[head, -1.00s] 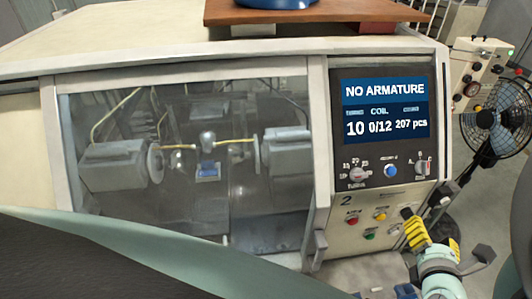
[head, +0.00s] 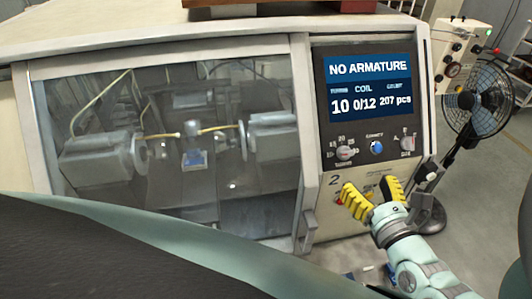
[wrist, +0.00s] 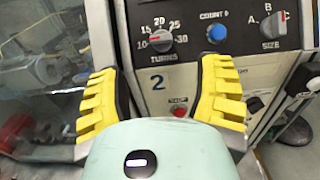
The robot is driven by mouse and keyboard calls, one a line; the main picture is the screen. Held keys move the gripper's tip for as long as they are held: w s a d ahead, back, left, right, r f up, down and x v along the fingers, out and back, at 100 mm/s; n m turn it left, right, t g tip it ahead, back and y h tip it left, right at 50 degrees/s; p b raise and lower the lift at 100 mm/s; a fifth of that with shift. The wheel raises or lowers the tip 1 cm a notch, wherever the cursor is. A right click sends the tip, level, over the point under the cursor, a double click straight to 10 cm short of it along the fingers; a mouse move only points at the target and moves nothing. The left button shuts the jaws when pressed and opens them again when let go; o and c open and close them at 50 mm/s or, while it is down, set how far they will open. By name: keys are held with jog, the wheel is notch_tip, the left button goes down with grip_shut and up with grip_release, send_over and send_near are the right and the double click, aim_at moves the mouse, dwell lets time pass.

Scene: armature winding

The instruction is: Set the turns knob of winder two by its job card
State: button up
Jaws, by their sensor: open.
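Winder two's turns knob (head: 346,153) is a grey dial on the black panel below the screen. In the wrist view, the turns knob (wrist: 160,42) has a scale of 10, 15, 20, 25, 30, and its red mark points left toward 10. The screen (head: 369,89) reads NO ARMATURE, 10, coil 0/12 and 207 pcs. My gripper (head: 370,188) is open and empty, its yellow fingers below the panel. In the wrist view, my gripper (wrist: 158,68) has a finger on either side below the knob, apart from it. I cannot make out a job card.
The blue counter knob (wrist: 216,33) and the grey size selector (wrist: 274,24) sit right of the turns knob. A red button (wrist: 179,108) lies below. The windowed winding chamber (head: 170,150) is at left. A black fan (head: 481,97) stands at right.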

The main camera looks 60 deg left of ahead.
aim_at(348, 155)
jog(key=b+x, duration=0.1)
jog(key=x, duration=0.6)
jog(key=shift+w+a+r+b, duration=0.1)
jog(key=shift+a+r+b, duration=0.05)
jog(key=shift+b, duration=0.15)
jog(key=shift+x, duration=0.9)
jog(key=shift+c, duration=0.2)
grip_shut()
